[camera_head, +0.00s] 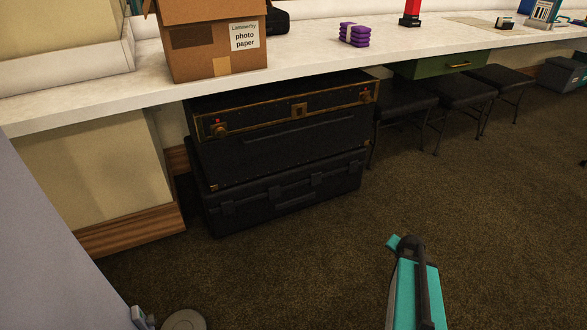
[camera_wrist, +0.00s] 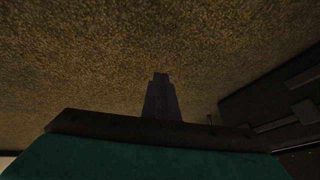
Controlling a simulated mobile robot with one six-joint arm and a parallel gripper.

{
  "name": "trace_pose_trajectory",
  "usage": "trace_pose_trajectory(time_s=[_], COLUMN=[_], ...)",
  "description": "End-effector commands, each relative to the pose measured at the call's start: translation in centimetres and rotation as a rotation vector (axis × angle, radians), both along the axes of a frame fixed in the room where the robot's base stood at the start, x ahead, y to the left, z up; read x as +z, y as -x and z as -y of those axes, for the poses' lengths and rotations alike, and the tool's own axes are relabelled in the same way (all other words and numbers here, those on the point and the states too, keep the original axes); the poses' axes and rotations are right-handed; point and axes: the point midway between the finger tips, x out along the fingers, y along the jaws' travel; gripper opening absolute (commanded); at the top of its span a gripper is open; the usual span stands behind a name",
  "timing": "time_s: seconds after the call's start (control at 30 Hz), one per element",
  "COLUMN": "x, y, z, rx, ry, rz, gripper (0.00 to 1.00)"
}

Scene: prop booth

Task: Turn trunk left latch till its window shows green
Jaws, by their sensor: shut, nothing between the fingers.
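The trunk (camera_head: 262,106) is dark with brass-coloured edging and lies on top of a stack of dark cases under the counter, in the head view. Its left latch (camera_head: 221,131) is a small brass piece near the front's left end, with a tiny red spot just above it. A similar right latch (camera_head: 365,98) also has a red spot, and a brass lock plate (camera_head: 299,110) sits between them. My gripper (camera_wrist: 161,76) is shut and empty in the wrist view, over bare carpet. In the head view my teal arm is at lower right, well apart from the trunk.
Dark cases (camera_head: 285,189) stand under the trunk, and the counter (camera_head: 310,58) overhangs it. A panelled support (camera_head: 105,170) stands to its left, black stools (camera_head: 405,99) to its right. Carpet (camera_head: 290,265) in front is clear. A dark case (camera_wrist: 290,108) edges the wrist view's right.

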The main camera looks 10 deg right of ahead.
Motion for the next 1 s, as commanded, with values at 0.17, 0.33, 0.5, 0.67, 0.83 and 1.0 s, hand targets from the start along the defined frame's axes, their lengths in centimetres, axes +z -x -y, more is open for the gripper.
trace_pose_trajectory(time_s=[0.17, 0.33, 0.5, 0.67, 0.83, 1.0], x=[7.8, 15.7, 24.3, 31.8, 36.8, 38.6], y=[-0.1, 1.2, 3.5, 6.1, 8.2, 8.9], z=[10.4, 19.0, 26.1, 30.8, 33.3, 34.0], rx=[-0.098, -0.16, -0.192, -0.193, -0.175, -0.164], ry=[0.203, 0.396, 0.586, 0.746, 0.855, 0.895], rz=[0.145, 0.277, 0.399, 0.496, 0.56, 0.584], gripper=[0.0, 0.0, 0.0, 0.0, 0.0, 0.0])
